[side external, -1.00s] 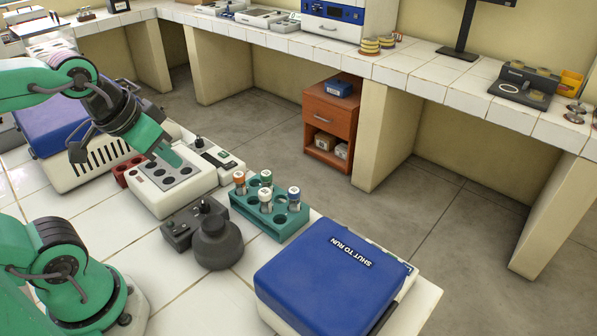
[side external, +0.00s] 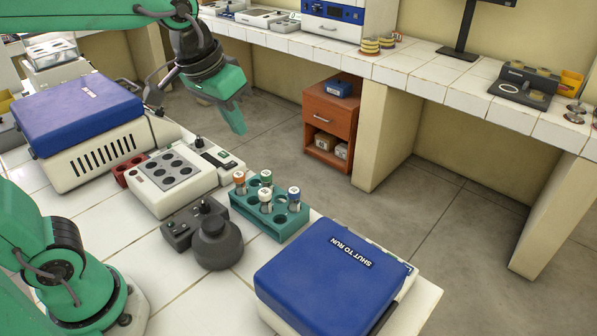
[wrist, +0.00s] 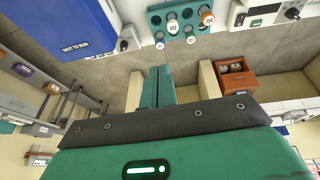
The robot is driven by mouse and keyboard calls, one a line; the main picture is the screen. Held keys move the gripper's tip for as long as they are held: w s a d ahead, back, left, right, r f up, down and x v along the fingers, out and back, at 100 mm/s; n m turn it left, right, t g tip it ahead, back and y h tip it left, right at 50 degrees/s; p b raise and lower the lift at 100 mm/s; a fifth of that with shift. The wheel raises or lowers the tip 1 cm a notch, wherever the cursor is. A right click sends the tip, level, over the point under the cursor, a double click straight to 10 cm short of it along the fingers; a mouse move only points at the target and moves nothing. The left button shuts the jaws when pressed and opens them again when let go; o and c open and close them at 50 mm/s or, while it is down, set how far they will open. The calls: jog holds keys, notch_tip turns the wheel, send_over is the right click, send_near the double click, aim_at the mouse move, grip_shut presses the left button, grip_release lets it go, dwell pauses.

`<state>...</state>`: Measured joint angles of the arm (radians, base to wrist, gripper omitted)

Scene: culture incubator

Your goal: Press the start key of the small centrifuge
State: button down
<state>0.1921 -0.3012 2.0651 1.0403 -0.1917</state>
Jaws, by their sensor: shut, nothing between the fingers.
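A blue-lidded box marked "SHUT TO RUN" (side external: 335,275) stands at the front right of the near bench, lid down. It also shows at the upper left of the wrist view (wrist: 70,25). A larger vented box with a blue-violet lid (side external: 78,115) stands at the left, lid down. I cannot tell for sure which is the small centrifuge, and no start key can be made out. My gripper (side external: 238,128) is shut and empty, raised beyond the bench's far edge, pointing down. In the wrist view its fingers (wrist: 157,87) are together, touching nothing.
A teal rack (side external: 270,220) with several capped tubes, a grey-topped block (side external: 172,172), and a dark round-bodied item (side external: 216,245) stand between the boxes. Open floor lies beyond the bench. An orange cabinet (side external: 330,110) stands under the far counter.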

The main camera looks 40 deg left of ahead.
jog(key=w+d+f+g, duration=0.1)
jog(key=w+d+f, duration=0.2)
jog(key=d, duration=0.5)
jog(key=w+d+f+g, duration=0.1)
jog(key=w+d+f, duration=0.3)
jog(key=d, duration=0.5)
jog(key=w+d+f+g, duration=0.1)
jog(key=w+d+f, duration=0.2)
jog(key=w+d, duration=0.4)
jog(key=shift+w+d+f+g+y, duration=0.15)
jog(key=shift+d+f+g+y, duration=0.25)
jog(key=shift+d, duration=0.85)
jog(key=shift+f, duration=0.15)
notch_tip(320, 180, down, 14)
jog(key=shift+r, duration=0.1)
